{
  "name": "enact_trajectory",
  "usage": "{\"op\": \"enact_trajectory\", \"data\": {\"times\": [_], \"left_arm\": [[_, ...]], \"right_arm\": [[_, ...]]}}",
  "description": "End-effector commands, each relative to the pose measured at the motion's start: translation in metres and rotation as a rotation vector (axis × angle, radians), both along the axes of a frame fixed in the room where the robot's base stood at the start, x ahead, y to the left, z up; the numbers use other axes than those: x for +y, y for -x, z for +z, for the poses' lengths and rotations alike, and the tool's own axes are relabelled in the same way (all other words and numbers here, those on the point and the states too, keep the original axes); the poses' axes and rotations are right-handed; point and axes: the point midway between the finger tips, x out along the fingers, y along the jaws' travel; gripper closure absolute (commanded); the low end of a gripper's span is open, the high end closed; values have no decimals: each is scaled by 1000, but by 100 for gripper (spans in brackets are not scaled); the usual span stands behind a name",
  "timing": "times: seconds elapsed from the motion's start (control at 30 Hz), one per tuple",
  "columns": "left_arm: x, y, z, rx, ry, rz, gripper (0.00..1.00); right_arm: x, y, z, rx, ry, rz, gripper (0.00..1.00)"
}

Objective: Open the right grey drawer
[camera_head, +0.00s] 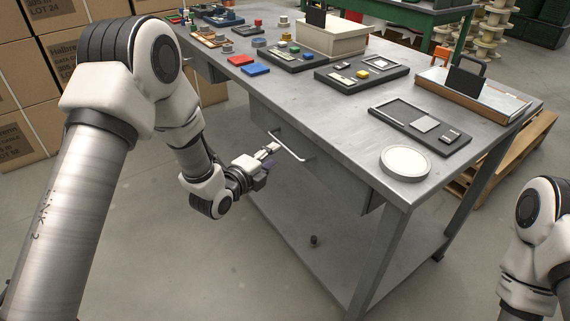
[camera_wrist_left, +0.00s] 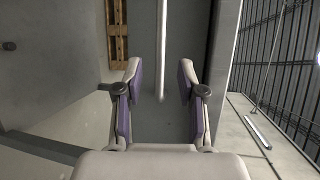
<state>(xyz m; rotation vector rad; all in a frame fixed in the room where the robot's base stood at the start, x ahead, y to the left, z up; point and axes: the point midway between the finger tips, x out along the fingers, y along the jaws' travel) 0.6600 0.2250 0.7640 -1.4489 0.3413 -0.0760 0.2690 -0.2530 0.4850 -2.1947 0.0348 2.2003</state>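The right grey drawer (camera_head: 330,180) sits under the near side of the grey workbench, and its front appears closed. It has a pale bar handle (camera_head: 288,147). My left gripper (camera_head: 268,155) is beside the handle, pointing at the drawer front. In the left wrist view its two purple-padded fingers (camera_wrist_left: 162,80) are open. The handle (camera_wrist_left: 162,45) shows as a long pale bar lined up in the gap between them, with no visible contact. I cannot tell how deep it is between the fingertips. My right gripper is out of view.
A lower shelf (camera_head: 330,240) lies beneath the drawer. Stacked cartons (camera_head: 30,90) stand at the left. The floor before the drawer is clear.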

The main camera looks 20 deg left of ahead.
Motion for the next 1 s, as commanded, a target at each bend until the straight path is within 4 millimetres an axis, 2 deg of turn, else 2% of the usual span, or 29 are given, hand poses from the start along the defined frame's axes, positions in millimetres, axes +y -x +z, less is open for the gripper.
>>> {"op": "enact_trajectory", "data": {"times": [0.33, 0.43, 0.63, 0.67, 0.7, 0.77, 1.0], "left_arm": [[-16, -57, -11, 6, 2, 0, 61], [-18, -64, -12, 7, 2, 1, 61], [-18, -65, -13, 8, 4, 2, 61], [-18, -65, -13, 8, 4, 2, 64], [-18, -65, -13, 8, 4, 2, 78], [-18, -65, -13, 9, 4, 2, 100], [-18, -65, -13, 9, 4, 2, 100]], "right_arm": [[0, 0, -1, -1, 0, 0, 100], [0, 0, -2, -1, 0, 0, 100], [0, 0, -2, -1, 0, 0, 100], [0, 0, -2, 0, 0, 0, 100], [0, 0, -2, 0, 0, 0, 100], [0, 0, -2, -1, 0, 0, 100], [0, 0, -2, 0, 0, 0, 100]]}}
